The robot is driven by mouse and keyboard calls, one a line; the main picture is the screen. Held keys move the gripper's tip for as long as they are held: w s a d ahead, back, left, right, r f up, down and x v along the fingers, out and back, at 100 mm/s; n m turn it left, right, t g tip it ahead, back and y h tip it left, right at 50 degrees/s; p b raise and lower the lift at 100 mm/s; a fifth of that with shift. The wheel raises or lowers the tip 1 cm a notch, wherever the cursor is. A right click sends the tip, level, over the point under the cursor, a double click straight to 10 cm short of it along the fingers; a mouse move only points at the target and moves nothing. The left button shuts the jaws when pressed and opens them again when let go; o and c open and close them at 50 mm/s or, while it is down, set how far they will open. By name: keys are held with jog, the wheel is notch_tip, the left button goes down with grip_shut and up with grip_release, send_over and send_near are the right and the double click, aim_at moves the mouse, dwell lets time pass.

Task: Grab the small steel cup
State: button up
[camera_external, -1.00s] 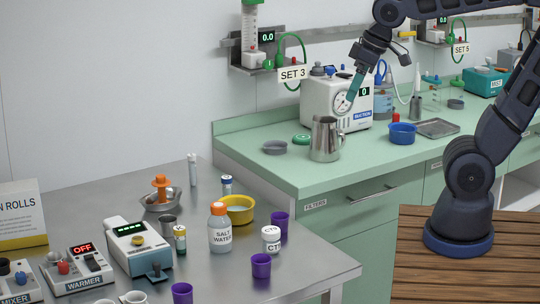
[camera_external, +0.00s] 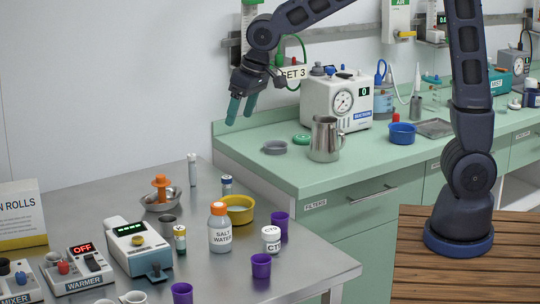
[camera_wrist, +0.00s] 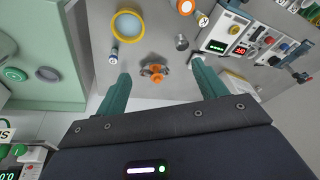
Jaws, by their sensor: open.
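A small steel cup (camera_external: 168,223) stands upright on the steel table (camera_external: 205,262), beside the white device with a green display. It also shows in the wrist view (camera_wrist: 181,42), above and right of centre. My gripper (camera_external: 240,110) is open and empty, with its green fingers pointing down. It is high above the far side of the table, up and to the right of the cup in the external view. In the wrist view my fingers (camera_wrist: 160,88) are spread, and the cup lies beyond them.
A steel bowl (camera_external: 150,204) with an orange piece stands behind the cup. A lidded vial (camera_external: 180,240), a salt water bottle (camera_external: 220,238) and a yellow bowl (camera_external: 240,215) are to its right. A larger steel pitcher (camera_external: 324,140) stands on the green counter (camera_external: 300,173).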

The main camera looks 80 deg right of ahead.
jog(key=w+a+f, duration=0.2)
jog(key=w+f, duration=0.7)
jog(key=w, duration=0.1)
jog(key=m+h, duration=0.1)
send_near(168, 220)
jog(key=f, duration=0.1)
jog(key=w+a+f, duration=0.1)
jog(key=f, duration=0.1)
jog(key=shift+w+a+f+m, duration=0.1)
jog(key=shift+w+a+m, duration=0.15)
jog(key=shift+w+m, duration=0.1)
jog(key=shift+g, duration=0.3)
jog(key=shift+s+x, duration=0.2)
jog(key=shift+x, duration=1.1)
jog(key=shift+s+x, duration=0.2)
jog(key=shift+x, duration=1.15)
jog(key=c, duration=1.1)
